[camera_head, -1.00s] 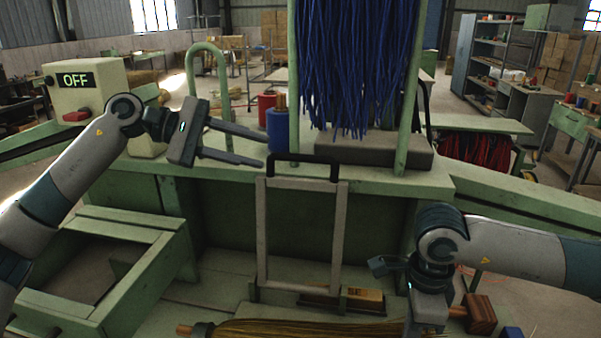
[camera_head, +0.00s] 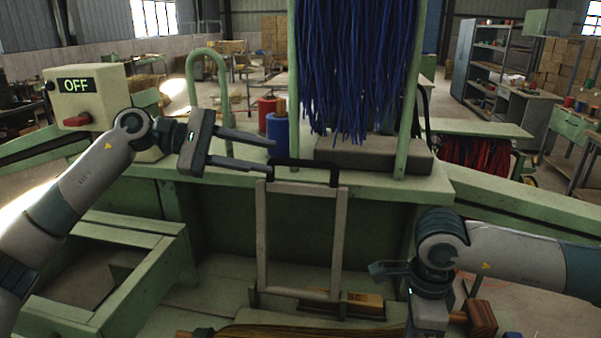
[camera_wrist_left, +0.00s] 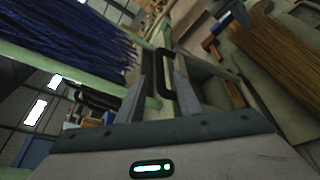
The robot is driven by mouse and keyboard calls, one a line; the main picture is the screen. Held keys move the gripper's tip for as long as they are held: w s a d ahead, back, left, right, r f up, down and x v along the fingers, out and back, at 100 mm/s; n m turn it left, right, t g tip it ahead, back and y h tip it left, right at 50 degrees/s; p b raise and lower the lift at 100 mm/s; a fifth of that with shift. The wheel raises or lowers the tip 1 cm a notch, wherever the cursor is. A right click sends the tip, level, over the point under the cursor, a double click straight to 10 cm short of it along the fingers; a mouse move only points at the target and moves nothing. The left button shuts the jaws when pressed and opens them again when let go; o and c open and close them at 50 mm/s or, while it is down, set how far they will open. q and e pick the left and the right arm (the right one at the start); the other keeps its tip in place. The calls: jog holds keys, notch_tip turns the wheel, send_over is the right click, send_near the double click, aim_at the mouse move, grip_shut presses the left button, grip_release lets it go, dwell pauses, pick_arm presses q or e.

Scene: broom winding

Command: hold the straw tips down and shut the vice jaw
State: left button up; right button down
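The vice jaw appears to be the upright pale frame (camera_head: 338,240) with a black handle (camera_head: 310,162) on top, standing at the front of the green bench. My left gripper (camera_head: 273,155) is open, its fingertips just left of the handle's left end. In the left wrist view the handle (camera_wrist_left: 165,73) shows between and beyond the two fingers. The straw (camera_head: 310,331) lies along the bottom edge of the head view, mostly cut off. It also shows in the left wrist view (camera_wrist_left: 285,50). My right gripper (camera_head: 428,312) points down near the straw's right side; its fingertips are hidden.
Blue strands (camera_head: 355,70) hang from a green frame above the bench. A box marked OFF (camera_head: 88,95) with a red switch stands at the left. A blue spool (camera_head: 278,133) stands behind the handle. A wooden block (camera_head: 480,318) is beside my right gripper.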

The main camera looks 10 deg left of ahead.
aim_at(291, 161)
pick_arm(q)
jog(key=x, duration=0.9)
jog(key=shift+c, duration=0.6)
grip_shut()
